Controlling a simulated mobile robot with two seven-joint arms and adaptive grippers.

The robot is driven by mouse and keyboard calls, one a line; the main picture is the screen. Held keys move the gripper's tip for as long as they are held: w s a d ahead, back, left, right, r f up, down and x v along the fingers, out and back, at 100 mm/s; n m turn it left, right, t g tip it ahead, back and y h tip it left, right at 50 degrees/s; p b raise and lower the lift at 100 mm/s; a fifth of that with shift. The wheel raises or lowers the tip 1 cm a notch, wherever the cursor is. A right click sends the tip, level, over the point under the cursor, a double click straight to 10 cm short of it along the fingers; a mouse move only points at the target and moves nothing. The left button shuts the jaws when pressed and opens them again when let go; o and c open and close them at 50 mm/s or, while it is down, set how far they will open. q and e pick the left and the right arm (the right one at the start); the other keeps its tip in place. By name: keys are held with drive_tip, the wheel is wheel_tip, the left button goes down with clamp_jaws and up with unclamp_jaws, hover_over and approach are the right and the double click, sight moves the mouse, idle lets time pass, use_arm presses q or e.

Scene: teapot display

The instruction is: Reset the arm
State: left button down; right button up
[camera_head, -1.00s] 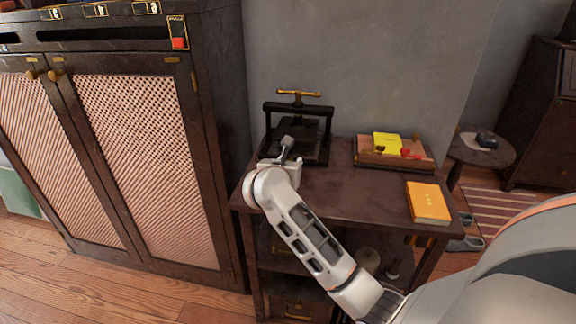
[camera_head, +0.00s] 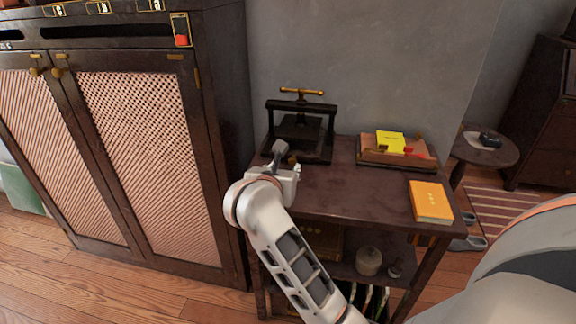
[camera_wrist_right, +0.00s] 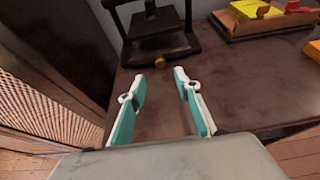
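My right arm reaches in from the lower right in the head view, with its white wrist over the left front of a dark side table (camera_head: 350,190). My right gripper (camera_head: 279,152) points toward a black press with a brass handle (camera_head: 300,130) at the back left of the table. In the right wrist view the gripper (camera_wrist_right: 162,85) is open, with its two teal and white fingers apart and nothing between them. The press (camera_wrist_right: 160,35) stands beyond the fingertips, apart from them. My left gripper is not in view.
A dark cabinet (camera_head: 215,130) with lattice doors stands left of the table. An orange book (camera_head: 430,202) lies at the table's right front. A wooden tray (camera_head: 400,161) with a yellow item (camera_head: 390,142) is at the back right. The table's middle is bare.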

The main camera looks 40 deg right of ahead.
drive_tip(key=shift+v, duration=0.85)
